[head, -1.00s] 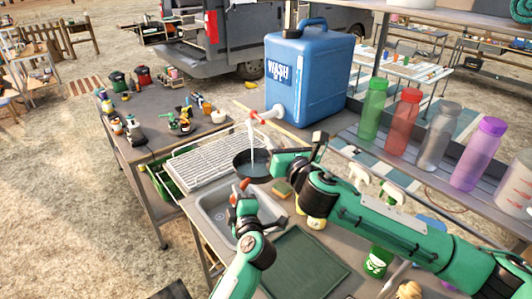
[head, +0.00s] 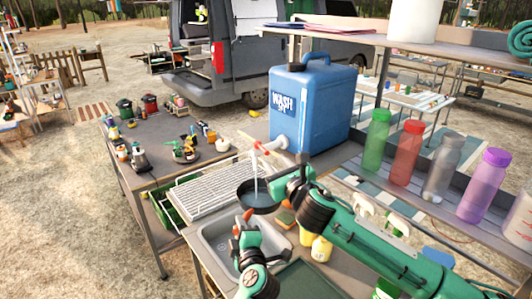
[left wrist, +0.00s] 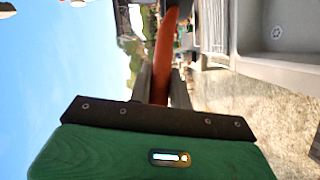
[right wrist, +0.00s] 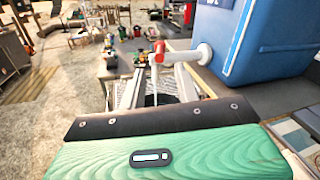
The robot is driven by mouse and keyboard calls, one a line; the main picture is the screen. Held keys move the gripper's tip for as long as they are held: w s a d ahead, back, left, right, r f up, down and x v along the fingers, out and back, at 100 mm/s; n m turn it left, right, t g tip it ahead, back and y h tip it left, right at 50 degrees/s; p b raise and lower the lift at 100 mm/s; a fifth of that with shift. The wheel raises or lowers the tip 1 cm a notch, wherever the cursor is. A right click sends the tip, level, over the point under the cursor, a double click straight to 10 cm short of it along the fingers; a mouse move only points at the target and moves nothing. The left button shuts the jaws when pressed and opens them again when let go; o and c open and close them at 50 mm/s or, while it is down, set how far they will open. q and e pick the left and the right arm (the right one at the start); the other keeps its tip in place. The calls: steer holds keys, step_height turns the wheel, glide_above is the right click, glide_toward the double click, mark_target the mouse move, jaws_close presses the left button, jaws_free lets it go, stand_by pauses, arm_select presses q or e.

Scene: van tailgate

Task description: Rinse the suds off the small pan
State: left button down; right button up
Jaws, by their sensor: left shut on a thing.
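The small dark pan (head: 262,204) hangs over the back of the sink, beneath the tap (head: 272,146) of the blue wash jug (head: 312,105). A thin stream of water falls from the tap into the pan. I cannot make out suds at this size. My left gripper (head: 246,219) is shut on an orange-brown handle (left wrist: 164,55), which appears to be the pan's. My right gripper (head: 294,176) is beside the pan, below and right of the tap.
The grey sink (head: 216,236) is below the pan, with a white draining rack (head: 205,190) to its left. Small items crowd the left table.

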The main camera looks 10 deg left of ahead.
mark_target(266, 152)
steer(key=x, duration=0.7)
steer(key=shift+w+a, duration=0.15)
jaws_close()
